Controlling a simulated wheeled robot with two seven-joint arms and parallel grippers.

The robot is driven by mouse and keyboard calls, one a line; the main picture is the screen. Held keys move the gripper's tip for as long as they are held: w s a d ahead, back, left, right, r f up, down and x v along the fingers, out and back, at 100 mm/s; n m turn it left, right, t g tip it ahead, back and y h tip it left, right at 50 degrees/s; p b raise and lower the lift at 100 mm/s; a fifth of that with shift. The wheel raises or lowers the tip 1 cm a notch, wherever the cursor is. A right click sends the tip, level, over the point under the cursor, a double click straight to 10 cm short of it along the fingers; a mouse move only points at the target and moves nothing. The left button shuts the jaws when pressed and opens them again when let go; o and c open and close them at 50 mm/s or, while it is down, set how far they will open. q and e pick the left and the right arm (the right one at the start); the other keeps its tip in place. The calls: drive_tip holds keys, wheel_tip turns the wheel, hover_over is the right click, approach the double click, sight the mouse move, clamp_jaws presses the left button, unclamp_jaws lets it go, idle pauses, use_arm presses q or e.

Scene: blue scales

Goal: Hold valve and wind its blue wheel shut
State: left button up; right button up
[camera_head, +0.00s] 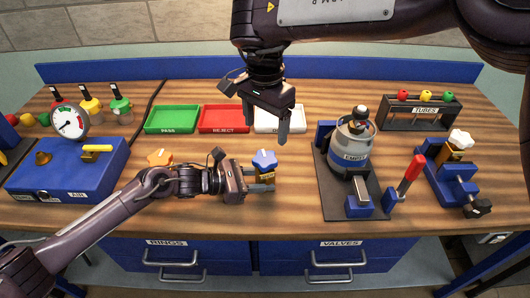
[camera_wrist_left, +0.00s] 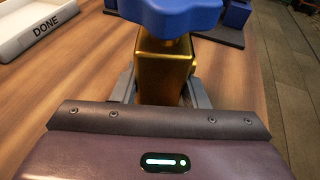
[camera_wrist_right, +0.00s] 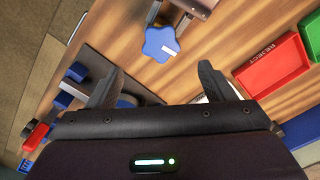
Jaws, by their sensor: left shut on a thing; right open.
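The valve has a brass body (camera_wrist_left: 165,72) and a blue star-shaped wheel (camera_head: 264,159) on top. My left gripper (camera_head: 262,182) is shut on the brass body, with a finger on each side in the left wrist view. The valve stands upright at the middle front of the table. The blue wheel also shows in the right wrist view (camera_wrist_right: 161,42), with a white mark on it. My right gripper (camera_head: 268,122) is open and empty. It hangs above and behind the wheel, pointing down and apart from it. Whether the valve touches the table is hard to tell.
Green PASS (camera_head: 172,119), red REJECT (camera_head: 223,118) and white (camera_head: 292,125) trays stand behind. An orange-wheeled valve (camera_head: 160,157) is left, near the blue gauge box (camera_head: 70,172). A grey canister stand (camera_head: 357,155) and blue vise (camera_head: 452,180) are right.

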sight(265, 158)
use_arm(q)
drive_tip(key=shift+f, duration=0.1)
use_arm(e)
wheel_tip(265, 158, down, 9)
drive_tip(key=shift+f, duration=0.1)
use_arm(q)
drive_tip(key=shift+s, duration=0.1)
use_arm(e)
drive_tip(key=shift+c, duration=0.3)
drive_tip(key=c, duration=0.9)
